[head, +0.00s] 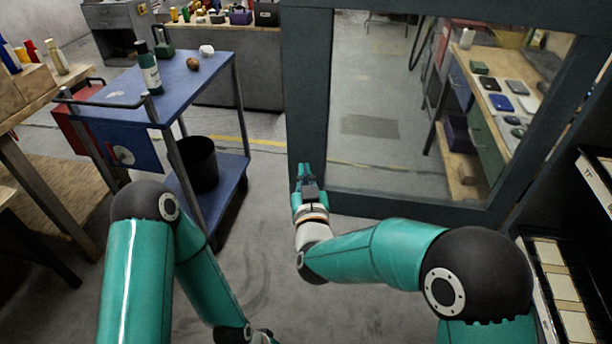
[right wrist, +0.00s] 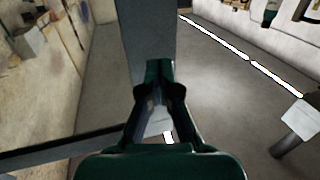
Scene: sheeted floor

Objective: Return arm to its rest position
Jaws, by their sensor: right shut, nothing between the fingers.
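My right arm (head: 370,255) is green with black joints and reaches in from the lower right of the head view. Its gripper (head: 307,172) points away from me, in front of the lower left corner of a dark door frame (head: 306,90). The gripper is shut and empty. In the right wrist view the gripper fingers (right wrist: 159,75) meet in front of a grey upright post; I cannot tell whether they touch it. My left arm (head: 135,265) bends down at the lower left; its gripper is out of view.
A blue cart (head: 200,75) with a green bottle (head: 149,70) on top and a black bin (head: 198,163) on its lower shelf stands left. A window pane (head: 380,110) fills the frame. A wooden bench is at far left. A dark cabinet (head: 560,220) stands right.

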